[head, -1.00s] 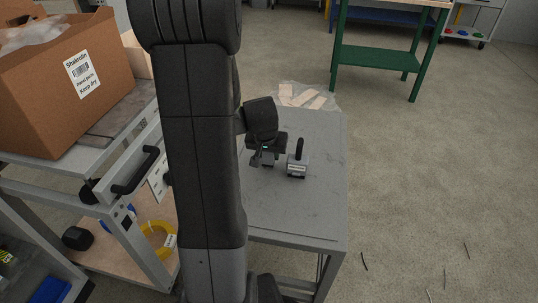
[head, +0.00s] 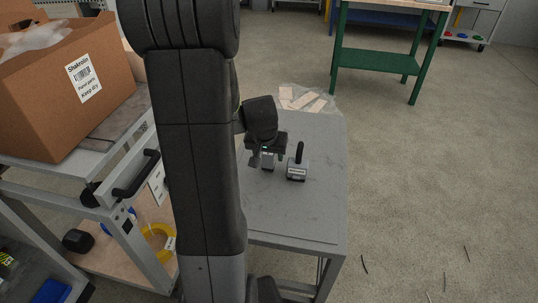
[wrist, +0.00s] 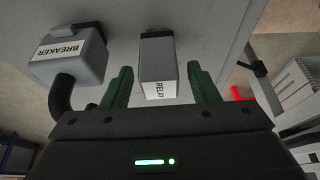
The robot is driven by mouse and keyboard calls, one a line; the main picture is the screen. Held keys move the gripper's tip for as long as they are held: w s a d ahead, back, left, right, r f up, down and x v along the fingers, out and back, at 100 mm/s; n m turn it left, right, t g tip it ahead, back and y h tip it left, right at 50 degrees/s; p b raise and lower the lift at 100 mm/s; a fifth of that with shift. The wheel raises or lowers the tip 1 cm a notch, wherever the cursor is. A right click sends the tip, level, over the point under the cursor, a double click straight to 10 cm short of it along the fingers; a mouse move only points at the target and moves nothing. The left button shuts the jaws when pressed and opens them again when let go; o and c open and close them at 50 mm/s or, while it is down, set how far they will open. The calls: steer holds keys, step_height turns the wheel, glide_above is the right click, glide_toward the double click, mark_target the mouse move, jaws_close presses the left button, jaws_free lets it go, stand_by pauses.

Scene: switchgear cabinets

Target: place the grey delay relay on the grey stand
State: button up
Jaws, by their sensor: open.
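The grey delay relay (wrist: 157,58), a slim block with a white RELAY label, is between the two green fingers of my gripper (wrist: 159,72) in the wrist view. The fingers are open, with a gap visible on each side of the relay. In the head view the relay (head: 268,162) is small and partly hidden by my gripper (head: 262,155). It appears to stand on the grey top of the stand (head: 310,220), a metal table right of my arm. The stand's top also fills the back of the wrist view (wrist: 210,25).
A grey breaker (head: 297,172) with a black handle stands close right of the relay; in the wrist view the breaker (wrist: 75,52) is at left. A cardboard box (head: 60,90) sits on a grey trolley at left. The stand's front is clear.

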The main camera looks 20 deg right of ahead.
steer(key=p+v, duration=0.2)
steer(key=v, duration=0.8)
steer(key=shift+s, duration=0.1)
steer(key=b+x, duration=0.3)
steer(key=x, duration=0.9)
steer(key=shift+f, duration=0.4)
step_height(320, 180, up, 2)
steer(key=shift+r+p, duration=0.2)
steer(key=shift+p, duration=0.15)
steer(key=shift+r, duration=0.4)
steer(key=shift+f, duration=0.15)
